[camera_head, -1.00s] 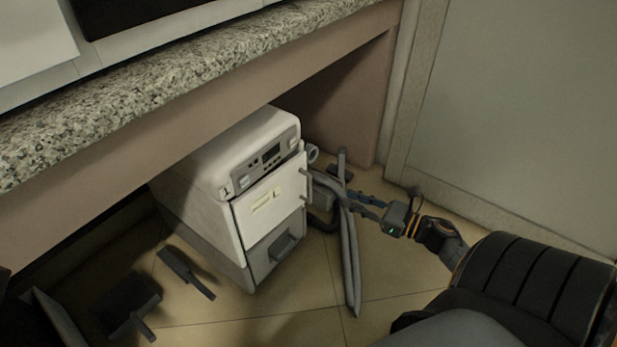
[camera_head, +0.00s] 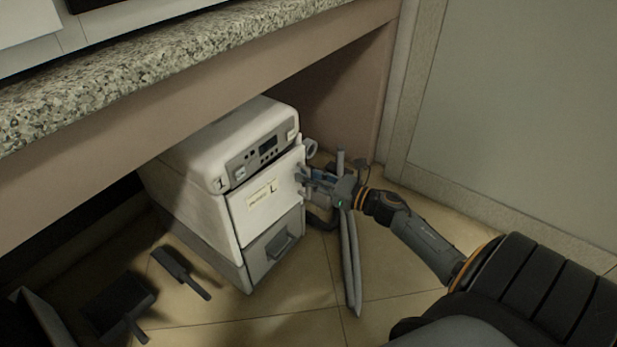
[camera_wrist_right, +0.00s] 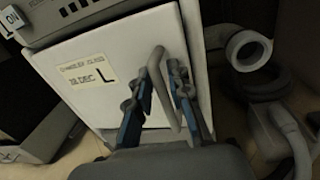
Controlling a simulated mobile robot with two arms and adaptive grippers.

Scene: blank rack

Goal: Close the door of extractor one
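The extractor (camera_head: 195,200) is a white and grey box marked "1", standing on the floor under the counter. Its white front door (camera_head: 265,200) bears a paper label and has a grey loop handle on its right side. The door appears close to the body; I cannot tell whether it is fully shut. My right gripper (camera_head: 306,180) is at the handle. In the right wrist view the handle (camera_wrist_right: 170,105) lies between the two blue-grey fingers (camera_wrist_right: 164,88), which are apart. Contact is unclear. My left gripper is not in view.
A granite-topped counter (camera_head: 150,85) overhangs the extractor. A grey tube (camera_head: 350,265) lies on the floor below my right gripper. Dark flat objects (camera_head: 182,272) lie on the floor at left. A pale panel (camera_head: 520,120) stands at right. The front floor is mostly clear.

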